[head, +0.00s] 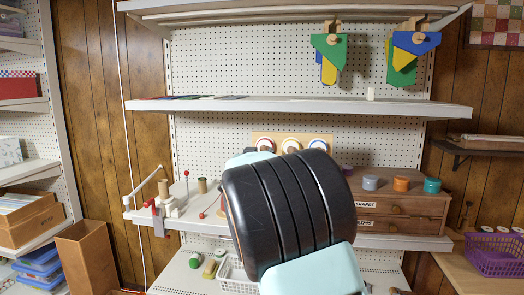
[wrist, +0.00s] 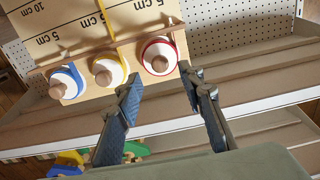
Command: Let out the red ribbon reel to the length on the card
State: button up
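The red ribbon reel (wrist: 158,57) is a white disc with a red rim and a wooden knob, on a pale board (wrist: 50,22) marked in cm. The blue reel (wrist: 66,82) and yellow reel (wrist: 108,70) sit beside it. In the head view the red reel (head: 265,144) shows just above my arm. My gripper (wrist: 160,82) is open and empty, its fingertips either side of and just short of the red reel. In the head view my arm hides the gripper. I cannot make out a length of red ribbon let out. A small blank-looking white card (head: 370,94) stands on the upper shelf.
A wooden drawer unit (head: 400,207) with several spools on top stands right of my arm. The upper shelf (head: 300,106) runs above the board. A white device with a red-knobbed lever (head: 172,205) is at left.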

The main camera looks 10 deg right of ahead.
aim_at(263, 149)
jog(key=shift+x, duration=2.05)
grip_shut()
